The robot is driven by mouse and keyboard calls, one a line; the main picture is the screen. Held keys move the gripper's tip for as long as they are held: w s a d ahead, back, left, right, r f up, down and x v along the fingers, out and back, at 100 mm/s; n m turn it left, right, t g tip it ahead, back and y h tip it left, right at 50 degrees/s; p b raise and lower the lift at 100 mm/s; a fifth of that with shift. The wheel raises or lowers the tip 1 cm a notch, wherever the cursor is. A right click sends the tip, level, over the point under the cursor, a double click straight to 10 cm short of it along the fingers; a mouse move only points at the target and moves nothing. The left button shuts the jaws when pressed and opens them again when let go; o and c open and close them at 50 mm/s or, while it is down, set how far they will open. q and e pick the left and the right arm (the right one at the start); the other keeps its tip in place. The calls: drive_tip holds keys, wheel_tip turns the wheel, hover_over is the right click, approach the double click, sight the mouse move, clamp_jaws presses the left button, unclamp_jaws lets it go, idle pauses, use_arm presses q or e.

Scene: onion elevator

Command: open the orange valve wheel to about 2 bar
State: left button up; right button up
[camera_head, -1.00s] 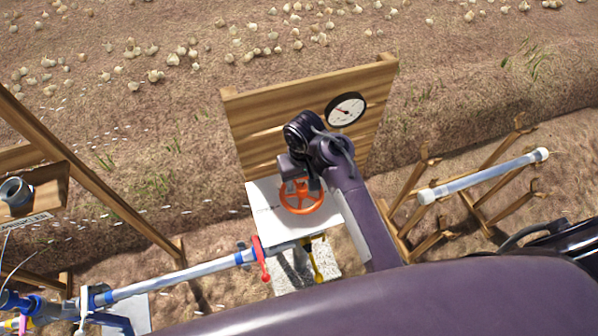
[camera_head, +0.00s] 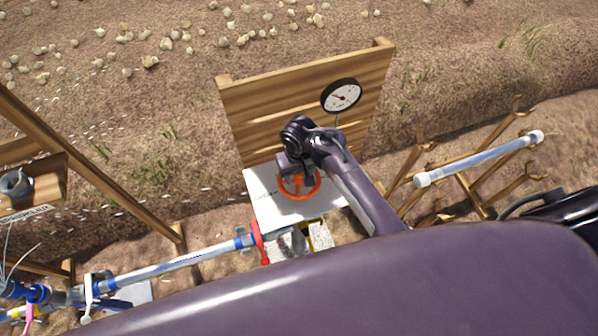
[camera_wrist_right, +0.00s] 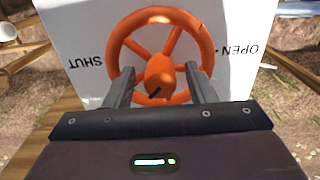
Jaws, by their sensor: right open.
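The orange valve wheel (camera_head: 313,190) sits on a white plate (camera_head: 268,208) in front of a wooden board. In the right wrist view the wheel (camera_wrist_right: 180,22) fills the upper middle, with "SHUT" on its left and "OPEN" on its right on the plate (camera_wrist_right: 85,20). My right gripper (camera_head: 298,181) is over the wheel. In the wrist view its open fingers (camera_wrist_right: 160,85) stand on either side of the orange hub. I cannot tell whether they touch the wheel. The round gauge (camera_head: 341,96) is on the board; its red needle points up-left, its numbers too small to read. My left gripper is not visible.
The wooden board (camera_head: 270,100) stands right behind the wheel. A pipe with a red lever (camera_head: 260,243) runs to the lower left. A white pipe (camera_head: 480,160) rests on wooden supports at the right.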

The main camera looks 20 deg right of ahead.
drive_tip(key=c, duration=1)
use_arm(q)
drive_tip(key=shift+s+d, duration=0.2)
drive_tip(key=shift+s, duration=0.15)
use_arm(e)
drive_tip(key=shift+n, duration=0.8)
drive_tip(key=o, duration=1)
wheel_tip(320, 180, up, 8)
drive_tip(key=shift+f, duration=0.1)
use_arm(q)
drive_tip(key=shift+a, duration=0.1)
